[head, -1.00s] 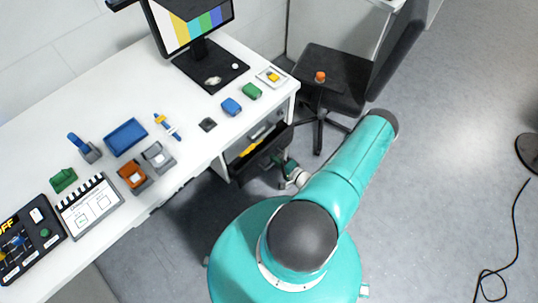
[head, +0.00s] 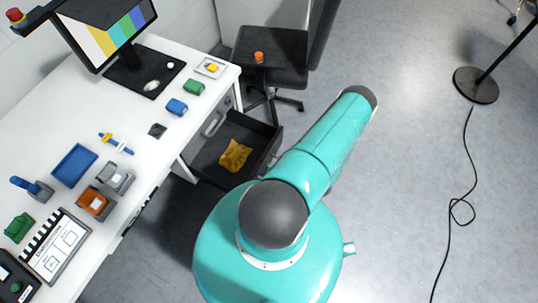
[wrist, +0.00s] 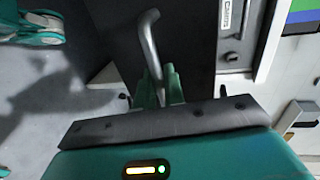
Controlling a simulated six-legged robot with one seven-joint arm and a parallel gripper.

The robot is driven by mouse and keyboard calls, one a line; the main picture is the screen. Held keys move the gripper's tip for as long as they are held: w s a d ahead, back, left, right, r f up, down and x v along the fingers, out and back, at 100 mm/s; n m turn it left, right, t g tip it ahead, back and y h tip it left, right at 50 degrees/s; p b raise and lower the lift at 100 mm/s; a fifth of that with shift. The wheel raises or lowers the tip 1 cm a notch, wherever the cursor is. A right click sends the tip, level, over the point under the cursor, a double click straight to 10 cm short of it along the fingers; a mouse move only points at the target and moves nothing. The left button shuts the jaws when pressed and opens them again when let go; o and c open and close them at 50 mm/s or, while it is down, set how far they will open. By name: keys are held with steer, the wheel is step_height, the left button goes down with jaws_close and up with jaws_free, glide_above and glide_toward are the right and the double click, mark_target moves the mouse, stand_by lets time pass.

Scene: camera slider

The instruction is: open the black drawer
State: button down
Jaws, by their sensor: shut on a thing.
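The black drawer (head: 240,130) is pulled well out from under the white desk in the head view, its inside exposed. A crumpled yellow item (head: 235,155) lies in it. In the wrist view, the drawer's dark front (wrist: 190,35) is close ahead, with a bent grey bar handle (wrist: 149,40) standing out from it. My gripper (wrist: 160,85) is at the lower end of this handle, its green fingers shut on it. In the head view my teal arm hides the gripper and the handle.
The white desk (head: 150,60) carries a monitor, a clapperboard (head: 55,245), a blue tray (head: 74,165) and several small blocks. A black chair (head: 275,70) stands behind the drawer. The grey floor to the right is open, with a lamp base (head: 476,85) and a cable (head: 455,185).

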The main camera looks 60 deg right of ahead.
steer(key=c, duration=1.6)
jaws_free()
steer(key=shift+c, duration=0.2)
steer(key=v, duration=1.4)
